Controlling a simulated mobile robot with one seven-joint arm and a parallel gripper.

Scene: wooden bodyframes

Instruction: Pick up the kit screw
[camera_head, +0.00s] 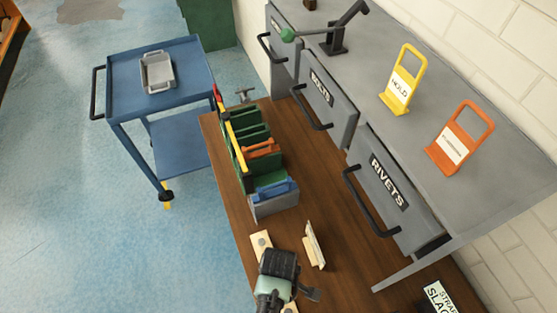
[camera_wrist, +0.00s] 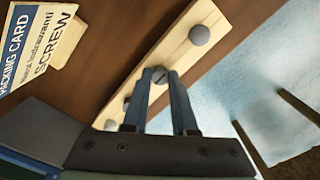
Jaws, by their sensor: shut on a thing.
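In the wrist view, the kit screw (camera_wrist: 160,77) shows as a grey slotted round head between my fingertips. My gripper (camera_wrist: 160,73) is shut on it, above a pale wooden strip (camera_wrist: 180,47). Whether the screw still touches the strip cannot be told. Another grey round head (camera_wrist: 199,35) sits farther up the strip, and a small one (camera_wrist: 126,103) is partly covered by a finger. In the head view, the strip (camera_head: 261,242) lies on the brown bench, and my gripper's body hides its fingertips and the screw.
A packing card reading SCREW (camera_wrist: 40,40) stands beside the strip, also in the head view (camera_head: 314,246). A rack of green, orange and blue bins (camera_head: 273,205) stands behind. Grey drawers (camera_head: 385,185) line the right. A blue cart (camera_head: 160,90) stands left, beyond open floor.

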